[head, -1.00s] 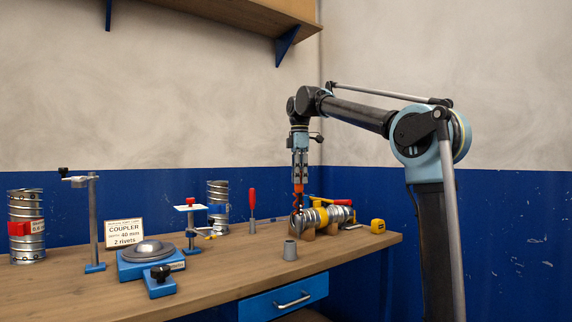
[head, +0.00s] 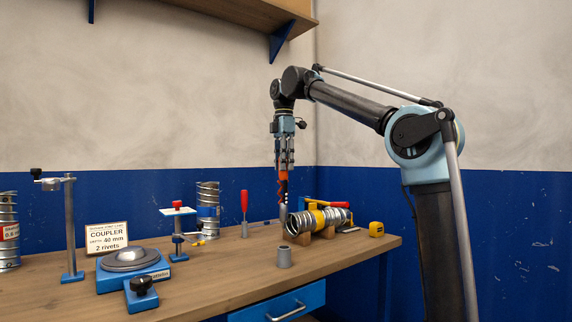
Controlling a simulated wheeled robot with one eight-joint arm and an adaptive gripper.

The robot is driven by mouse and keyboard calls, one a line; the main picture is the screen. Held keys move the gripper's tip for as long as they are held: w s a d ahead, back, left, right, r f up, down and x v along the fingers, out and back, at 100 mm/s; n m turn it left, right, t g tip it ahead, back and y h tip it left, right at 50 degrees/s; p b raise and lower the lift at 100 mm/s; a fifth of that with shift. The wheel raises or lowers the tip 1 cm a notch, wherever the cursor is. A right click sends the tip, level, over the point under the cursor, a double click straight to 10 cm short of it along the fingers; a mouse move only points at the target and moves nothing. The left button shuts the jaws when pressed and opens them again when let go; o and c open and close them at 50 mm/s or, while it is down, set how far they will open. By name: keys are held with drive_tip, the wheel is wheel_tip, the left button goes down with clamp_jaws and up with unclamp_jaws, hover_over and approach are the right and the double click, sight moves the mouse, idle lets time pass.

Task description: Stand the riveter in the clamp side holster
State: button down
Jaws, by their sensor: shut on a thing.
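My gripper (head: 284,165) points straight down over the bench and is shut on the riveter. A small grey open cup (head: 284,257), perhaps the holster, stands near the bench's front edge, below and in front of the riveter in the picture. A clamp with a yellow part and a red handle (head: 336,204) lies by the duct.
The bench (head: 215,270) holds a red-handled screwdriver (head: 244,205), an upright duct piece (head: 208,212), a blue stand with a red knob (head: 178,230), a round-topped blue device (head: 130,262), a coupler sign (head: 106,238) and a yellow tape measure (head: 376,229). Bare wood surrounds the cup.

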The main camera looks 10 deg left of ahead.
hover_over(285, 197)
drive_tip(key=w, duration=0.2)
drive_tip(key=shift+s+a+f, duration=0.1)
drive_tip(key=shift+a+f, duration=0.05)
drive_tip(key=shift+f, duration=1.15)
drive_tip(key=shift+a+f, duration=0.1)
drive_tip(key=shift+f, duration=4.7)
drive_tip(key=c, duration=1.2)
unclamp_jaws()
drive_tip(key=shift+r, duration=0.1)
wheel_tip(285, 197, up, 12)
drive_tip(key=shift+f, duration=0.1)
